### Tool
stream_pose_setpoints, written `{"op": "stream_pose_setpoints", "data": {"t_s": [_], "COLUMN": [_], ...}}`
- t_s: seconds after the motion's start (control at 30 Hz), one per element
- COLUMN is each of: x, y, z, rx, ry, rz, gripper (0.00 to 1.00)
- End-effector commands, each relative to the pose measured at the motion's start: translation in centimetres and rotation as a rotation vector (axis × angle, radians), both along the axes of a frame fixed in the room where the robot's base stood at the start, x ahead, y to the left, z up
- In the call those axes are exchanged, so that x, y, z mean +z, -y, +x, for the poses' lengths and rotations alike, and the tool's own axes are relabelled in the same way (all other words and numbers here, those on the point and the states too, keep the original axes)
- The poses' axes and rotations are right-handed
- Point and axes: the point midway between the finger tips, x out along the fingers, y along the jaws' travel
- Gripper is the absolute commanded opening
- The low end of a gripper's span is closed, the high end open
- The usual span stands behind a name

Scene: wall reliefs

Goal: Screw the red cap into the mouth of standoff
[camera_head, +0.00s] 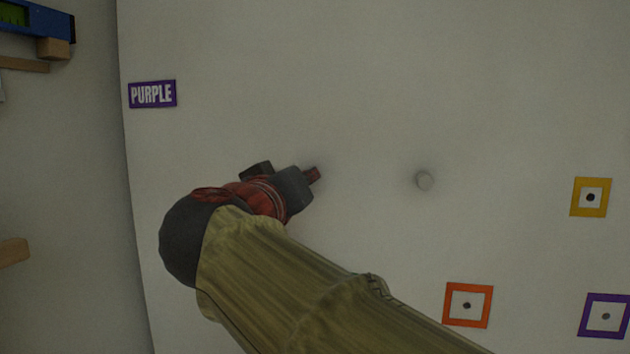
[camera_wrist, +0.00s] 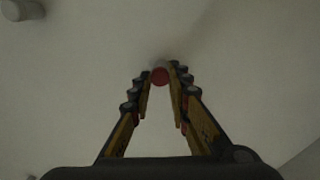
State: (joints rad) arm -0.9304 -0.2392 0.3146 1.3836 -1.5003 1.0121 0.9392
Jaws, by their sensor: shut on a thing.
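My gripper (camera_wrist: 161,74) is shut on the red cap (camera_wrist: 159,77), which shows as a small red disc between the fingertips in the wrist view. A pale standoff (camera_wrist: 160,65) shows just beyond the cap, in line with it. I cannot tell whether the cap is inside its mouth or only against it. In the head view my gripper (camera_head: 288,182) is close to the wall, left of centre, and hides the cap and that standoff from clear sight. A small red part at its right side may be a finger or the cap.
Another pale standoff (camera_head: 424,181) sticks out of the wall to the right and also shows in the wrist view (camera_wrist: 22,10). A PURPLE sign (camera_head: 152,94) is at upper left. Yellow (camera_head: 590,197), orange (camera_head: 467,305) and purple (camera_head: 605,316) framed squares are at right.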

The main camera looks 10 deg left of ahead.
Motion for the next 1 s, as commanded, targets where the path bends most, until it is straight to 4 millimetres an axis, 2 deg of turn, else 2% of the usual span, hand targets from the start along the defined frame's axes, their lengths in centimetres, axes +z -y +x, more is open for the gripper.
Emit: {"op": "stream_pose_setpoints", "data": {"t_s": [0.33,0.47,0.77,0.87,1.0], "x": [0.01,0.00,0.00,0.03,0.00], "y": [0.02,0.02,0.02,0.04,0.02], "z": [0.05,0.06,0.07,0.07,0.11], "rx": [0.000,0.000,0.000,0.000,0.000], "ry": [0.029,0.034,0.035,0.041,0.055], "rz": [0.369,0.435,0.447,0.519,0.701], "gripper": [0.00,0.00,0.00,0.00,0.00]}}
